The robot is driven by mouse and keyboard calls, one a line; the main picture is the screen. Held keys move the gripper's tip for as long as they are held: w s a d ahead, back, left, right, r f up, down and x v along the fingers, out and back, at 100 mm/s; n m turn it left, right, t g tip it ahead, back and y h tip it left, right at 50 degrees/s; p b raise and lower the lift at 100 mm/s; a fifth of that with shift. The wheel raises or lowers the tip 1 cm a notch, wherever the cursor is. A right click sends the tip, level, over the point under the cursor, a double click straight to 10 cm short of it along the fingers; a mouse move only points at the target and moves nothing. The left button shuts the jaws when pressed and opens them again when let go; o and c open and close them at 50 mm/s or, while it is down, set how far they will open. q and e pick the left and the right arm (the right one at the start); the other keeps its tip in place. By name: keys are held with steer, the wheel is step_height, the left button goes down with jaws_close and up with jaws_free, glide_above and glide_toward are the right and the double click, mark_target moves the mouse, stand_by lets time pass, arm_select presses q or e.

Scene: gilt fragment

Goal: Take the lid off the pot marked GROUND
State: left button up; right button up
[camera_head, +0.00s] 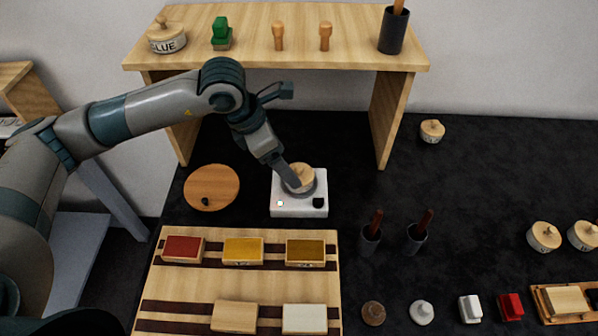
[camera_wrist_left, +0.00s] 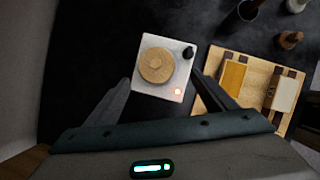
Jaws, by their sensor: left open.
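A small round pot with a pale wooden lid (camera_head: 301,176) sits on a white hot plate (camera_head: 284,208). In the left wrist view the lid (camera_wrist_left: 157,65) shows from above on the plate (camera_wrist_left: 147,88), with a knob and a glowing red light beside it. No marking on this pot can be read; the arm partly covers it. My left gripper (camera_head: 291,183) is open above the pot, and in the wrist view its fingers (camera_wrist_left: 160,77) stand apart on either side, with nothing held. Whether they touch the lid cannot be told. My right gripper is out of view.
A pot reading "GLUE" (camera_head: 166,38) stands on the wooden shelf (camera_head: 350,56). Other lidded pots stand behind right (camera_head: 432,131) and far right (camera_head: 544,236), labels unreadable. A round board (camera_head: 212,184) lies left of the plate; a striped rack (camera_head: 190,290) with blocks lies in front.

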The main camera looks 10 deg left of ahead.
mark_target(297, 174)
arm_select(q)
steer(key=shift+w+d+f+p, duration=0.25)
steer(key=shift+f+p, duration=0.1)
steer(key=shift+p, duration=0.25)
steer(key=p+x, duration=0.1)
steer(key=x, duration=0.1)
steer(key=shift+w+d+f+p, duration=0.1)
steer(key=shift+w+f+p, duration=0.2)
steer(key=shift+f+p, duration=0.1)
steer(key=shift+w+d+f, duration=0.15)
steer(key=shift+d+f, duration=0.05)
steer(key=shift+f, duration=0.45)
steer(key=c, duration=1.1)
